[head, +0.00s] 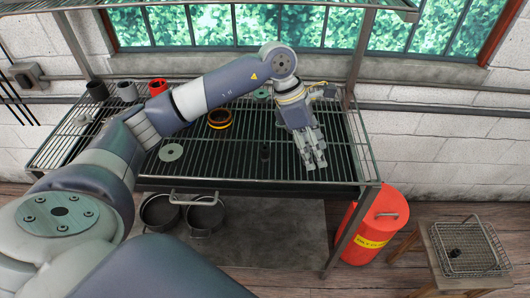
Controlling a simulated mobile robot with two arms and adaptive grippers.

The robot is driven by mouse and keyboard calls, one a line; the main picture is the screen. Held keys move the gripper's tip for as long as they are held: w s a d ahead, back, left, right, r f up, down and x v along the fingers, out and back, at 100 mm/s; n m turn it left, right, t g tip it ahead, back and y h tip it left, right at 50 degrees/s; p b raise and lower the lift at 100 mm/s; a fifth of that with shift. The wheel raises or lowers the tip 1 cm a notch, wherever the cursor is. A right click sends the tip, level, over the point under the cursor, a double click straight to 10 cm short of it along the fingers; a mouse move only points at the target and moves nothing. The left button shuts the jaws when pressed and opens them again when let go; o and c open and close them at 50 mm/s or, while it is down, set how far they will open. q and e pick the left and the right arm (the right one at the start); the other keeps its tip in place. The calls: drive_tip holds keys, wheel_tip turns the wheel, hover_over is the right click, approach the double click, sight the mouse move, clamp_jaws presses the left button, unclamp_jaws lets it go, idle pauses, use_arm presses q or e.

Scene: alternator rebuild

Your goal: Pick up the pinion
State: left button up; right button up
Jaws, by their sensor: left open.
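A small dark upright part (265,152), which may be the pinion, stands on the wire rack shelf (235,172). Another small dark part (455,253) lies in the wire basket at the lower right; I cannot tell for sure which of the two is the pinion. My left gripper (315,164) reaches over the right part of the shelf, fingers pointing down and toward the front. It is open and appears empty, to the right of the dark upright part and apart from it. My right gripper is not in view.
The shelf also holds a grey ring (171,153), an orange and black ring (219,119), a green disc (262,94) and several cylinders at the far left. A red can (372,232) stands beside the rack. The wire basket (484,268) sits on a wooden stool.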

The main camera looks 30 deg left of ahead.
use_arm(q)
drive_tip(key=a+r+n+y, duration=0.15)
drive_tip(key=a+y, duration=0.35)
drive_tip(key=a, duration=0.9)
drive_tip(key=p, duration=0.1)
hover_over(265, 149)
drive_tip(key=shift+m+g, duration=0.25)
drive_tip(key=shift+g, duration=0.15)
drive_tip(key=f, duration=0.4)
drive_tip(key=shift+s+f, duration=0.15)
drive_tip(key=shift+s, duration=0.15)
drive_tip(key=shift+d+f+p, duration=0.1)
drive_tip(key=shift+f+p, duration=0.45)
drive_tip(key=shift+p, duration=0.15)
wheel_tip(265, 149, down, 4)
drive_tip(key=shift+r+p, duration=0.25)
drive_tip(key=shift+p, duration=0.55)
drive_tip(key=shift+f, duration=0.45)
drive_tip(key=shift+c, duration=0.6)
clamp_jaws()
